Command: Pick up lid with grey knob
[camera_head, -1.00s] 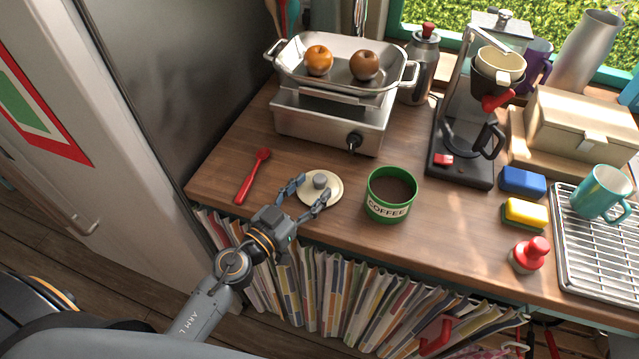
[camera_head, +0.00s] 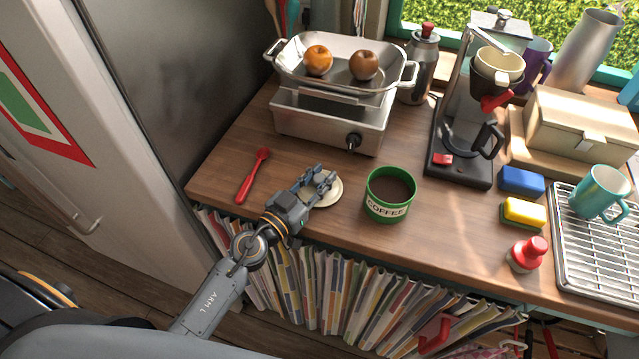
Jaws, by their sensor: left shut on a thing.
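The cream lid (camera_head: 333,192) lies on the wooden counter, left of the green coffee tin. Its grey knob is mostly hidden behind my gripper's fingers. My left gripper (camera_head: 318,180) is over the lid and shut on the knob. The lid appears to rest flat on the counter; I cannot tell any gap under it. My right gripper is not in view.
An open green coffee tin (camera_head: 390,194) stands just right of the lid. A red spoon (camera_head: 252,176) lies to the left. A hot plate (camera_head: 333,122) with a metal pan (camera_head: 342,72) stands behind. The counter's front edge is close, above a striped curtain (camera_head: 340,290).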

